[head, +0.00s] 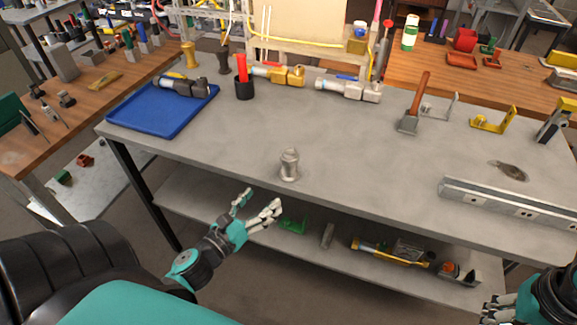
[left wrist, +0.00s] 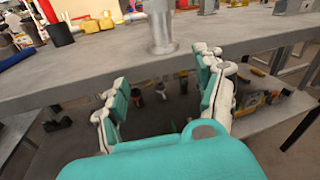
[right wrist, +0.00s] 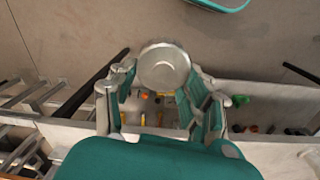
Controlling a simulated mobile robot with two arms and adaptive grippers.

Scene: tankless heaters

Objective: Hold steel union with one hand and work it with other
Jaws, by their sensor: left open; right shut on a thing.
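A silver metal fitting, which looks like the steel union (head: 289,165), stands upright near the front edge of the grey workbench. It also shows in the left wrist view (left wrist: 162,32), beyond my fingers. My left gripper (head: 258,205) is open and empty in front of the bench edge, apart from the fitting. My right gripper (head: 492,312) is at the lower right of the head view, partly cut off. In the right wrist view, it is shut on a round silver metal piece (right wrist: 164,68). Only its round end shows clearly, so I cannot tell what the whole piece is.
The workbench (head: 220,155) has clear room around the fitting. A blue tray (head: 150,118) is at the back left, and a black cup (head: 244,91) stands near it. A long metal rail (head: 510,203) lies at the right. A lower shelf (head: 330,260) holds several items.

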